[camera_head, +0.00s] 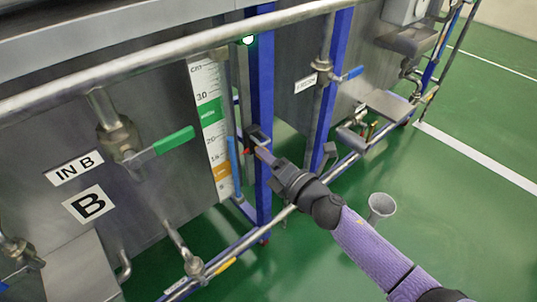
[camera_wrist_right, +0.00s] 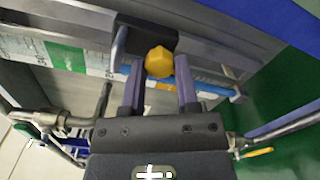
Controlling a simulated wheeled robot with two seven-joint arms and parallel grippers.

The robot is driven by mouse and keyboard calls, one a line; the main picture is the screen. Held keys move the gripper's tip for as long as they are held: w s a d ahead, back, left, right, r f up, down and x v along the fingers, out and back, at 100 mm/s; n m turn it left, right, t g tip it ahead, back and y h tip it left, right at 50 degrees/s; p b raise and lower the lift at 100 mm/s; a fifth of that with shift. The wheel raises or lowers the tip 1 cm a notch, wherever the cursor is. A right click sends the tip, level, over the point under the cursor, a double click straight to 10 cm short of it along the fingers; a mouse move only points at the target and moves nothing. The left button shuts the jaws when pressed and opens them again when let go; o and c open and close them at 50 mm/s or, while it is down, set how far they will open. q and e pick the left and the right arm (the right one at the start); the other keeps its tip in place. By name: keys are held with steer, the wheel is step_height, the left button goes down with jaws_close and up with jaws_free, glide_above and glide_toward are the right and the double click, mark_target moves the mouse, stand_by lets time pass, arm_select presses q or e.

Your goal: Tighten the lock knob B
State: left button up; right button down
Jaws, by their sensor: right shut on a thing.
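The lock knob (camera_wrist_right: 159,62) is a yellow faceted knob on a dark clamp block (camera_wrist_right: 147,32) in the right wrist view. My right gripper (camera_wrist_right: 159,68) is shut on it, with one finger on each side. In the head view my right gripper (camera_head: 264,152) reaches the dark block beside the blue post, right of the level scale (camera_head: 210,125). The knob itself is mostly hidden there by the fingers. The tank on the left carries a "B" label (camera_head: 89,204) and an "IN B" label (camera_head: 75,168). My left gripper is not in view.
A long metal rail (camera_head: 150,62) crosses in front of the tank above my right arm. A green-handled valve (camera_head: 174,140) stands left of the scale. A lower pipe (camera_head: 340,168) runs near my wrist. A grey funnel (camera_head: 380,206) is beside my forearm. Green floor lies open at right.

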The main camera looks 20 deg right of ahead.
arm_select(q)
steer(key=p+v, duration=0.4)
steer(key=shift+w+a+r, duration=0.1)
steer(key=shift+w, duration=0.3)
arm_select(e)
steer(key=m, duration=1)
steer(key=shift+r+m, duration=0.1)
steer(key=shift+m, duration=0.3)
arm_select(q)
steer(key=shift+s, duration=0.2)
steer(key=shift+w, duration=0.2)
arm_select(e)
steer(key=c, duration=0.6)
jaws_free()
steer(key=shift+o, duration=1.3)
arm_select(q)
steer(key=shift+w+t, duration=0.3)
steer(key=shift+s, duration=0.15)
